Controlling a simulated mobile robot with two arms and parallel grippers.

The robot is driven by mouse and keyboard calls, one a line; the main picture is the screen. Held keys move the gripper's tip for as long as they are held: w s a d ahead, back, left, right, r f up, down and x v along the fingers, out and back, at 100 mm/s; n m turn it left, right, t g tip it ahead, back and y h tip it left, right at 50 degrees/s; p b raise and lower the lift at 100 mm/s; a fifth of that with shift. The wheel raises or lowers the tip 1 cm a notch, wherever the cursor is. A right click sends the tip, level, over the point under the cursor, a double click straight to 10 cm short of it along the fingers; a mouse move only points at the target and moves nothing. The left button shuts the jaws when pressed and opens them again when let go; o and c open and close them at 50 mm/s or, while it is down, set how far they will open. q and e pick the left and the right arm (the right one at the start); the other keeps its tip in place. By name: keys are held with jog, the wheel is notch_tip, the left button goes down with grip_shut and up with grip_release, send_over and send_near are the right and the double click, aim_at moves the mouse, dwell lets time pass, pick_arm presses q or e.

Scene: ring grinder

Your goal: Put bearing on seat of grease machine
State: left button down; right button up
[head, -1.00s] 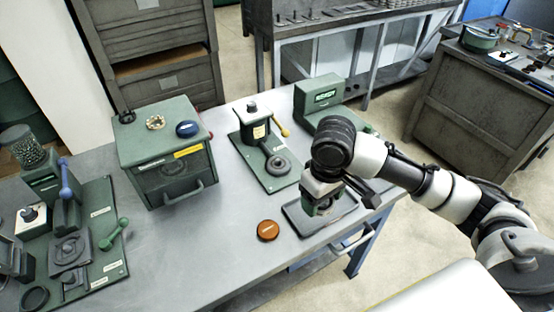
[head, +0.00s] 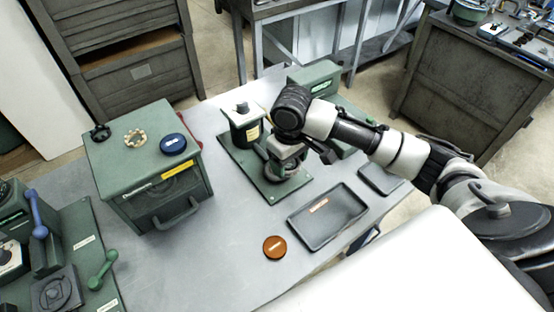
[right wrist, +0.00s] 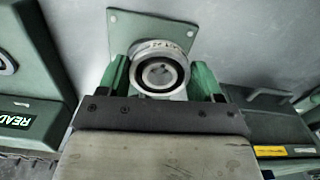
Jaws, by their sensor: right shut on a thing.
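The grease machine (head: 246,125) is a dark green cylinder with a pale label on a green base plate (head: 232,153), near the middle of the table in the head view. My right gripper (head: 285,167) is over the plate's round seat and largely hides it. In the right wrist view the bearing (right wrist: 160,72), a silver ring with a dark inner band, sits between the green fingers of my right gripper (right wrist: 162,80), which is shut on it. The base plate (right wrist: 150,24) shows behind the bearing. I cannot tell whether the bearing touches the seat. My left gripper is out of view.
An empty dark tray (head: 305,229) lies in front of the machine, with a smaller tray (head: 381,181) beyond it. A green box (head: 315,76) stands behind the arm. A drawer cabinet (head: 150,180) is at left. An orange disc (head: 274,247) lies near the front edge.

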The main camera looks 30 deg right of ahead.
jog(key=w+f, duration=0.1)
jog(key=w, duration=0.1)
jog(key=w+f, duration=0.1)
jog(key=w, duration=0.1)
jog(key=w+f, duration=0.1)
jog(key=w, duration=0.1)
jog(key=shift+w+d+f, duration=0.1)
jog(key=shift+f, duration=0.15)
jog(key=shift+w+f, duration=0.1)
jog(key=shift+w, duration=0.05)
jog(key=shift+f+p, duration=0.35)
jog(key=shift+p, duration=0.05)
notch_tip(320, 180, down, 3)
jog(key=shift+f+p, duration=0.2)
jog(key=shift+p, duration=0.15)
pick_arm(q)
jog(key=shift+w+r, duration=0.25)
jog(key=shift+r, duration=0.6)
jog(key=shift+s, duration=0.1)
pick_arm(e)
jog(key=o, duration=1.1)
jog(key=shift+f, duration=0.1)
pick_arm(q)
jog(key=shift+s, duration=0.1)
